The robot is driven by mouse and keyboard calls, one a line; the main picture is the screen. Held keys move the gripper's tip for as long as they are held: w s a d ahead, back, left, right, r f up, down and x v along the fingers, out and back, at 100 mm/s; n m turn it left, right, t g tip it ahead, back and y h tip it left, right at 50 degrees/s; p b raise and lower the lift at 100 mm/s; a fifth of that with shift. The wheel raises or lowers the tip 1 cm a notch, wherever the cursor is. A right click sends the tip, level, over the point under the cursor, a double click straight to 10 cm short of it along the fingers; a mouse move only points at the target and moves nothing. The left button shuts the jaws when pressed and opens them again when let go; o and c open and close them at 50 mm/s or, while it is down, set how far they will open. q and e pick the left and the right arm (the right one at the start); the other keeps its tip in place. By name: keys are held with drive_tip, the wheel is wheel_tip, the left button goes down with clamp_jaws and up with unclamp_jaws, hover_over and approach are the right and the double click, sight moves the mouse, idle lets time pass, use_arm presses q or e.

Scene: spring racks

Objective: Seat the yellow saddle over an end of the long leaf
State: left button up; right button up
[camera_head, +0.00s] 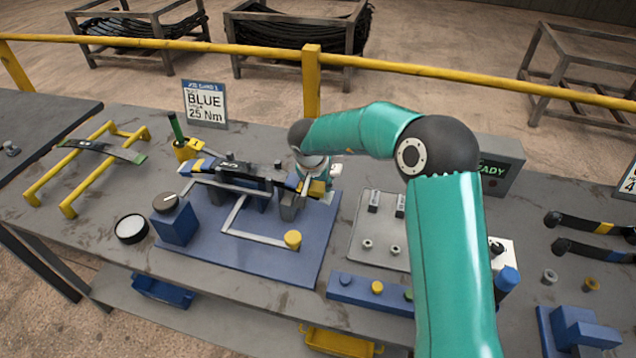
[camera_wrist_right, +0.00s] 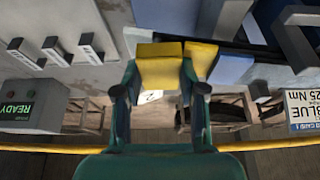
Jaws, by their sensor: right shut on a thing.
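The long leaf (camera_head: 240,182) lies in the blue fixture on the bench, dark in the middle with blue near its ends. The yellow saddle (camera_head: 317,187) is at the leaf's right end, in my right gripper (camera_head: 312,168). In the right wrist view the saddle (camera_wrist_right: 160,68) sits between the fingers of my right gripper (camera_wrist_right: 160,88). A second yellow piece (camera_wrist_right: 201,58) and a blue block (camera_wrist_right: 232,66) are close beside it. I cannot tell whether the saddle touches the leaf. A yellow patch (camera_head: 197,164) shows at the leaf's left end. My left gripper is out of view.
The blue base plate (camera_head: 265,260) carries a grey lever with a yellow knob (camera_head: 292,239). A yellow holder with a green rod (camera_head: 184,148) stands behind left. A grey plate with small parts (camera_head: 375,235) lies right. A yellow rail (camera_head: 230,46) runs behind the bench.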

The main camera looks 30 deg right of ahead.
drive_tip(key=shift+s+f, duration=0.15)
drive_tip(key=shift+f, duration=0.15)
drive_tip(key=shift+r, duration=0.2)
drive_tip(key=shift+r, duration=0.35)
drive_tip(key=shift+w, duration=0.2)
idle(0.5)
drive_tip(key=shift+f, duration=0.35)
idle(0.9)
drive_tip(key=shift+r, duration=0.2)
drive_tip(key=shift+r, duration=2.8)
drive_tip(key=shift+f, duration=0.1)
